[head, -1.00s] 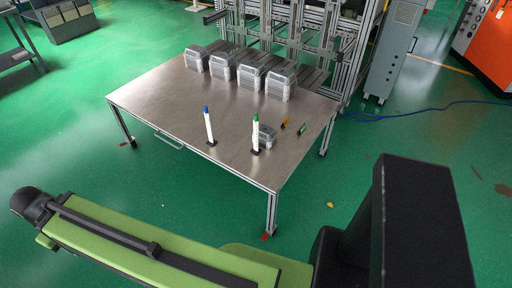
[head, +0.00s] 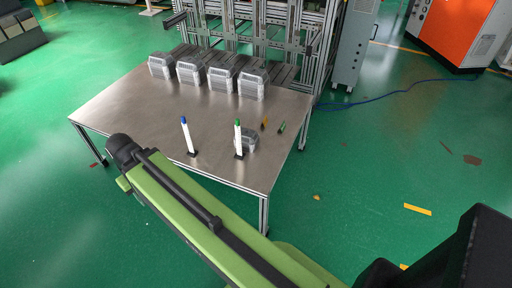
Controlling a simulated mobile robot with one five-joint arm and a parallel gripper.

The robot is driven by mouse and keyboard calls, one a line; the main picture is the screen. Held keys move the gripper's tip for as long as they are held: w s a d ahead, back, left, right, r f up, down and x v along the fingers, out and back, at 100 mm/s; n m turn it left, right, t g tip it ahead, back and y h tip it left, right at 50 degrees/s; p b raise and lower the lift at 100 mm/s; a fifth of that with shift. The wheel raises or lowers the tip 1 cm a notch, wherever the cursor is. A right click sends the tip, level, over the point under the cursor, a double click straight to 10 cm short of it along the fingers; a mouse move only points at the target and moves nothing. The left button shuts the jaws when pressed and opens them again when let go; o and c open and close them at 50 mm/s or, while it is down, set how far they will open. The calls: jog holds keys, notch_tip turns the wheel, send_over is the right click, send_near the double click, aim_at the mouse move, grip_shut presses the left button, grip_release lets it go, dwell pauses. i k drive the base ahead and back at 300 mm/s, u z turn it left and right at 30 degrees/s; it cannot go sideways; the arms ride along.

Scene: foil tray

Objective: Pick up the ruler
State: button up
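No ruler can be made out for certain. A small thin yellow-orange piece (head: 265,122) and a small thin green piece (head: 282,128) are near the right edge of the metal table (head: 130,105). Both are too small to identify. Two white upright sticks stand on dark bases near the front: one with a blue top (head: 187,135), one with a green top (head: 238,138). My green arm reaches in from the bottom, its dark joint end in front of the table's front left part. My gripper's fingers do not show.
Several grey clear-lidded containers (head: 206,75) line the table's back. A small grey tray-like object (head: 249,139) is behind the green-topped stick. A metal frame (head: 270,30) and a grey cabinet (head: 354,40) stand behind. The green floor (head: 360,150) at right is mostly clear.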

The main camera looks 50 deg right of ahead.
aim_at(239, 155)
jog(key=z, duration=0.1)
jog(key=i, duration=1)
jog(key=u, duration=0.05)
